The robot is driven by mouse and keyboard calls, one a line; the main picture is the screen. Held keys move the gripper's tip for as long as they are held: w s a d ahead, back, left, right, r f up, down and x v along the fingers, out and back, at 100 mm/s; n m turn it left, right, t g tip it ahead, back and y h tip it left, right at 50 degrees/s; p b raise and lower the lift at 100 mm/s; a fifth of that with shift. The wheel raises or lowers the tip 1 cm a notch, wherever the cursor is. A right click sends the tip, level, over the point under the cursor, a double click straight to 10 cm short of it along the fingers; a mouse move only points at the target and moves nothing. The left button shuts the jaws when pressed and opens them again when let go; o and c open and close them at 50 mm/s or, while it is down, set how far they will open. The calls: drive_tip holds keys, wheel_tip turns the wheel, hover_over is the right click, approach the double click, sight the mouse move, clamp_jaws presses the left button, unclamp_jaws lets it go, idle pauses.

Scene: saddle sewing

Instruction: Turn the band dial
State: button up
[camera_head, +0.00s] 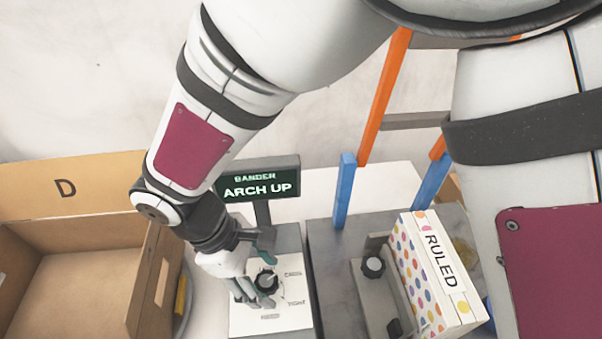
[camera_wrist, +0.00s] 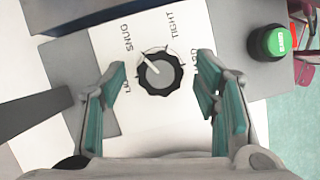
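The band dial (camera_head: 266,281) is a black scalloped knob on a white panel (camera_head: 290,318). In the wrist view the dial (camera_wrist: 160,72) has a grey cap with a white pointer line aimed up and left, toward the word SNUG. TIGHT is printed above it, and other labels are partly hidden by the fingers. My gripper (camera_head: 256,272) is over the panel. In the wrist view my gripper (camera_wrist: 162,80) is open, with one teal-padded finger on each side of the dial. Gaps show between the fingers and the knob.
A display (camera_head: 262,184) reading BANDER ARCH UP stands behind the panel. An open box (camera_head: 75,230) marked D is at left. A box marked RULED (camera_head: 440,270) sits in a grey fixture (camera_head: 335,265) at right. A green button (camera_wrist: 272,42) is at upper right in the wrist view.

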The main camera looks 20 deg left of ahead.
drive_tip(key=v, duration=1.2)
drive_tip(key=w+d+r+m+y, duration=0.1)
drive_tip(key=w+d+r+m, duration=0.45)
drive_tip(key=d, duration=0.45)
drive_tip(key=w+d+r+m+y, duration=0.1)
drive_tip(key=w+d+r+m, duration=0.4)
drive_tip(key=d, duration=0.5)
drive_tip(key=s+d+r+m+t+y, duration=0.1)
drive_tip(key=d+m, duration=0.4)
drive_tip(key=d, duration=0.5)
drive_tip(key=s+d+m+t+y, duration=0.1)
drive_tip(key=s+d+m+t, duration=0.2)
drive_tip(key=d, duration=0.7)
drive_tip(key=shift+s+r+m, duration=0.4)
drive_tip(key=shift+s+m, duration=0.05)
drive_tip(key=shift+m, duration=0.7)
